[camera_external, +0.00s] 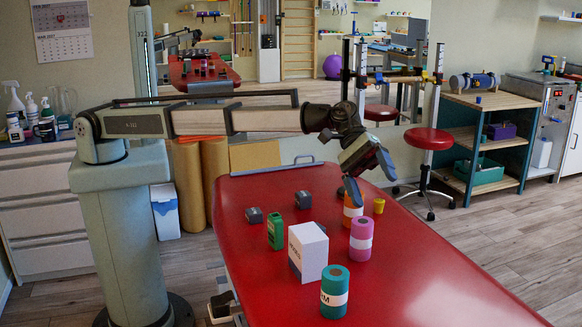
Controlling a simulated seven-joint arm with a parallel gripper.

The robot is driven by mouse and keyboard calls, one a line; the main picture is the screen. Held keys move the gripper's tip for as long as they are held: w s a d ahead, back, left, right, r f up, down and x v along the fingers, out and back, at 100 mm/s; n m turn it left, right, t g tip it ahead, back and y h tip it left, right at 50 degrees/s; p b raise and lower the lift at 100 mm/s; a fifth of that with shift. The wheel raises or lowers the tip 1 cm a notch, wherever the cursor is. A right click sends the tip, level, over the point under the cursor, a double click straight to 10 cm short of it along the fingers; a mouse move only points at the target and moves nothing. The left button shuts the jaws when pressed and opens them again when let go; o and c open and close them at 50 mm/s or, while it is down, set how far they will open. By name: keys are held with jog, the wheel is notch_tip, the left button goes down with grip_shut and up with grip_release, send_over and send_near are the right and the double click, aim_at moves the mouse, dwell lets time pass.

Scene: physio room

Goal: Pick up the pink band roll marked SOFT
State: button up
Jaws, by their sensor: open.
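The pink band roll (361,252) stands upright on the red treatment table (440,270), right of the white box. It has a white label band around its middle; I cannot read its lettering. My gripper (370,179) is open, tilted, and above and behind the pink roll, with nothing seen between its fingers. One fingertip overlaps the top of an orange roll (351,217) in the picture; I cannot tell whether they touch. The orange roll stands just behind the pink one, which partly hides it.
A teal roll (334,284) with a white label stands in front. The table's right side is clear. A red stool (429,139) stands behind.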

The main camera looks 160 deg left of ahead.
jog(key=s+a+f+m+g+y, duration=0.1)
jog(key=s+a+f+m+g, duration=0.35)
jog(key=a+m+g, duration=0.2)
jog(key=m+g, duration=0.6)
send_near(363, 221)
jog(key=shift+s+d+f+y, duration=0.1)
jog(key=shift+s+d+y, duration=0.1)
jog(key=shift+y, duration=0.1)
notch_tip(363, 221, down, 8)
jog(key=shift+w+f, duration=0.1)
jog(key=shift+f, duration=0.05)
jog(key=shift+d+f, duration=0.2)
jog(key=shift+f, duration=2.35)
jog(key=shift+r, duration=0.1)
jog(key=c, duration=1.4)
